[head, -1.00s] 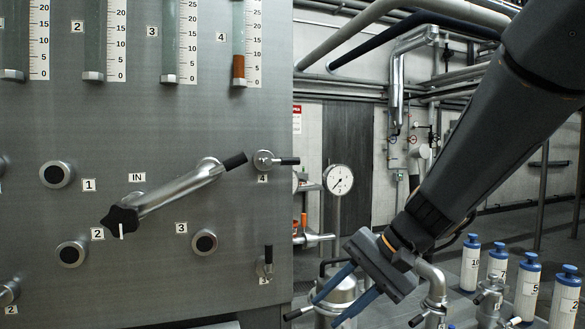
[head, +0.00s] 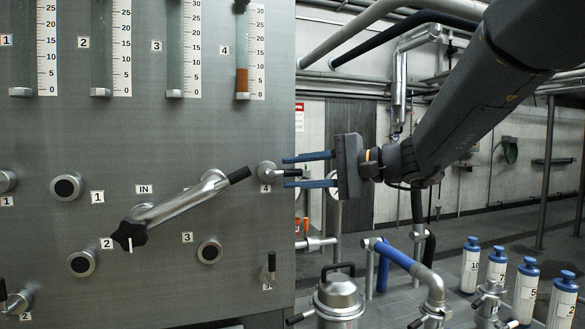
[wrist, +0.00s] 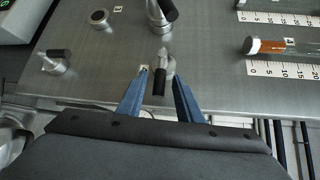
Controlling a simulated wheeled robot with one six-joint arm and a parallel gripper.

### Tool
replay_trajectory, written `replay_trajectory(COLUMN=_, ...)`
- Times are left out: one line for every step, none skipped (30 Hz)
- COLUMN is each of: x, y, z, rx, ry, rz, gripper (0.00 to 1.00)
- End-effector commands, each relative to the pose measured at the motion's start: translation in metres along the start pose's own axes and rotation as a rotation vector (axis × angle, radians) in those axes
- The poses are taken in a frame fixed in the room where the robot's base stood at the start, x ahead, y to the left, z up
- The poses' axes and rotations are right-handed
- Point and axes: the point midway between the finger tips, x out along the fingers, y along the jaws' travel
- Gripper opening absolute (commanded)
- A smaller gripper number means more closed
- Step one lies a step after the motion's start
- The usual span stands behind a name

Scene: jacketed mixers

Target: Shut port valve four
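Port valve four (head: 267,171) is a round metal fitting on the steel panel, beside a label 4. Its black-tipped lever (head: 292,173) points level to the right. My gripper (head: 284,172) is open and level, pointing left at the panel, one blue finger above the lever and one below. In the wrist view, the lever's black grip (wrist: 159,82) lies between the two spread fingertips of my gripper (wrist: 160,75), with a gap on each side. Contact cannot be seen.
A slanted metal pipe (head: 180,205) with a black star knob and black handle sits left of the valve. Another small valve lever (head: 271,262) points up below. Sight tube four (head: 242,80) holds brown liquid. Mixers and blue-capped cartridges (head: 527,290) stand lower right.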

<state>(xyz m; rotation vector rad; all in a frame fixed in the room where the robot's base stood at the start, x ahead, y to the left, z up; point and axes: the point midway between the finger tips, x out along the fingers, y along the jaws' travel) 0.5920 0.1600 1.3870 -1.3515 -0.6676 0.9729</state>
Motion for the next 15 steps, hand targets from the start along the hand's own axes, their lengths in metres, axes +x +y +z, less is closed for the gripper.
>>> replay_trajectory(x=0.0048, y=-0.0008, z=0.0010, rx=0.001, ry=-0.002, rz=0.001, gripper=0.33)
replay_trajectory(x=0.0070, y=-0.0005, z=0.0010, rx=0.001, ry=-0.002, rz=0.001, gripper=0.33)
replay_trajectory(x=0.0093, y=-0.0001, z=0.0010, rx=0.001, ry=-0.002, rz=0.001, gripper=0.33)
replay_trajectory(x=0.0105, y=0.0003, z=0.0008, rx=0.001, ry=-0.002, rz=0.002, gripper=0.33)
replay_trajectory(x=0.0114, y=0.0004, z=0.0006, rx=0.000, ry=-0.001, rz=0.002, gripper=0.33)
replay_trajectory(x=0.0120, y=0.0007, z=0.0004, rx=0.000, ry=-0.001, rz=0.002, gripper=0.33)
replay_trajectory(x=0.0123, y=0.0008, z=0.0002, rx=0.000, ry=0.000, rz=0.002, gripper=0.33)
replay_trajectory(x=0.0124, y=0.0009, z=0.0001, rx=0.000, ry=0.000, rz=0.002, gripper=0.33)
replay_trajectory(x=0.0124, y=0.0010, z=0.0000, rx=0.000, ry=0.000, rz=0.002, gripper=0.33)
replay_trajectory(x=0.0123, y=0.0010, z=0.0000, rx=0.000, ry=0.000, rz=0.002, gripper=0.33)
replay_trajectory(x=0.0123, y=0.0010, z=0.0000, rx=0.000, ry=0.000, rz=0.002, gripper=0.33)
replay_trajectory(x=0.0122, y=0.0010, z=0.0000, rx=0.000, ry=0.000, rz=0.002, gripper=0.33)
replay_trajectory(x=0.0122, y=0.0011, z=0.0001, rx=0.000, ry=0.000, rz=0.002, gripper=0.31)
replay_trajectory(x=0.0122, y=0.0011, z=0.0001, rx=0.000, ry=0.000, rz=0.002, gripper=0.26)
replay_trajectory(x=0.0121, y=0.0011, z=0.0001, rx=0.000, ry=0.000, rz=0.002, gripper=0.19)
